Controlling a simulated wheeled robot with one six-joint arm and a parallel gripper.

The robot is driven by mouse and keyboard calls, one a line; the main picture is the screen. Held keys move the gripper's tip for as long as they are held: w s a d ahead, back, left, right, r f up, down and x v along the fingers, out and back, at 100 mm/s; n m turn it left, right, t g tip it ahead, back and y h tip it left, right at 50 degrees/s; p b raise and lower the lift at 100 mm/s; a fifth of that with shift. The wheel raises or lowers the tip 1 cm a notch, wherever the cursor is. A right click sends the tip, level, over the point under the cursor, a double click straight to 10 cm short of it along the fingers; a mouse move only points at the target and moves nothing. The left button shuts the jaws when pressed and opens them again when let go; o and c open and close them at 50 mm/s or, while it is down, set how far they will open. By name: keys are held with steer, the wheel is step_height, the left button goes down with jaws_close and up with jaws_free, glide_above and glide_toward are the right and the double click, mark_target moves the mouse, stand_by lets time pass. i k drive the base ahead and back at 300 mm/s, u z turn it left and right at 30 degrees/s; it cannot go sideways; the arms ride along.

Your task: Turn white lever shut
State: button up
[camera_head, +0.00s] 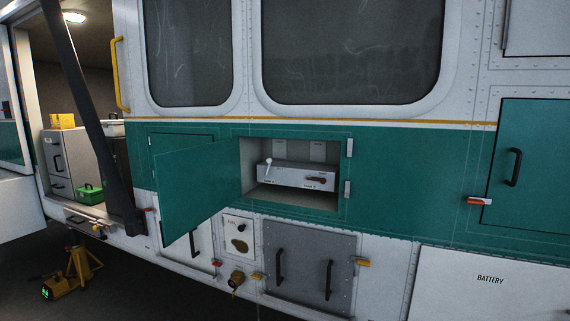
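The white lever (268,167) is on the left end of a grey valve box (293,177) inside an open recess in the green side of the helicopter. It stands roughly upright, with its pale knob up and a small label below it. The green hatch door (196,184) of the recess is swung open to the left. My gripper is not in view, so its state cannot be seen.
Below the recess are a grey double-door panel (309,266), a fuel panel (239,224) and a protruding brass fitting (236,279). A yellow jack (75,274) stands at lower left. A closed green door (525,155) is at right. The open hatch juts outward left of the recess.

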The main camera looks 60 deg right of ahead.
mark_target(268, 160)
steer(key=z, duration=1)
steer(key=i, duration=0.3)
steer(key=u, duration=0.2)
